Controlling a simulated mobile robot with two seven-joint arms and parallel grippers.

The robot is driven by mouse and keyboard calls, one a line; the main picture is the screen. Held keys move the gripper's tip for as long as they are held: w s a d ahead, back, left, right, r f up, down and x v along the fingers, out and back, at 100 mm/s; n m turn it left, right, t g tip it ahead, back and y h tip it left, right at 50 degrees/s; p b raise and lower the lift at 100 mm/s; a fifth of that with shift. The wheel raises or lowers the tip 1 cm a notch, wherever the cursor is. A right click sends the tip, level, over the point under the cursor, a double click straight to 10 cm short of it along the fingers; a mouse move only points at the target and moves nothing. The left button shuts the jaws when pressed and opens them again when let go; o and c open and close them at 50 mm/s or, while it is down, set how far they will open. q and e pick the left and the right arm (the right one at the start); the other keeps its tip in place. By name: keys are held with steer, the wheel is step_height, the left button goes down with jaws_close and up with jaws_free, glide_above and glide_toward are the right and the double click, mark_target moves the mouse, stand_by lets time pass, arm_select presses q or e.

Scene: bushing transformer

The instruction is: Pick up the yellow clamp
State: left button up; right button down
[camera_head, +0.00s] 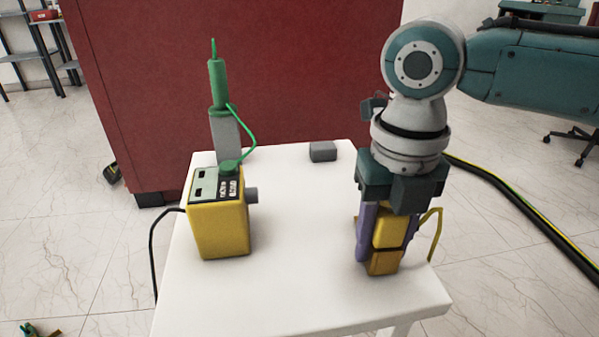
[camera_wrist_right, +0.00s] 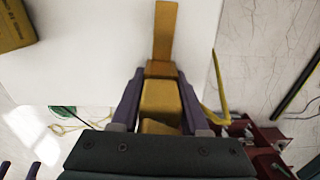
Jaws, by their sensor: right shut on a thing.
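The yellow clamp (camera_head: 386,240) is at the right end of the white table, between the purple fingers of my right gripper (camera_head: 380,245). My right gripper points down and is shut on the clamp, with one finger on each side. In the right wrist view, the clamp (camera_wrist_right: 160,100) sits between both fingers (camera_wrist_right: 158,103), and a flat yellow-brown part of it extends away over the white surface. I cannot tell whether the clamp touches the table. My left gripper is not in view.
A yellow meter box (camera_head: 218,225) with a green-handled probe (camera_head: 217,85) stands on the left of the white table (camera_head: 290,290). A small grey block (camera_head: 323,151) lies at the back edge. The table middle is clear. A red cabinet (camera_head: 240,60) stands behind.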

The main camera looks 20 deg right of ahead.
step_height(320, 180, up, 26)
steer(key=p, duration=1.5)
steer(key=shift+r, duration=0.1)
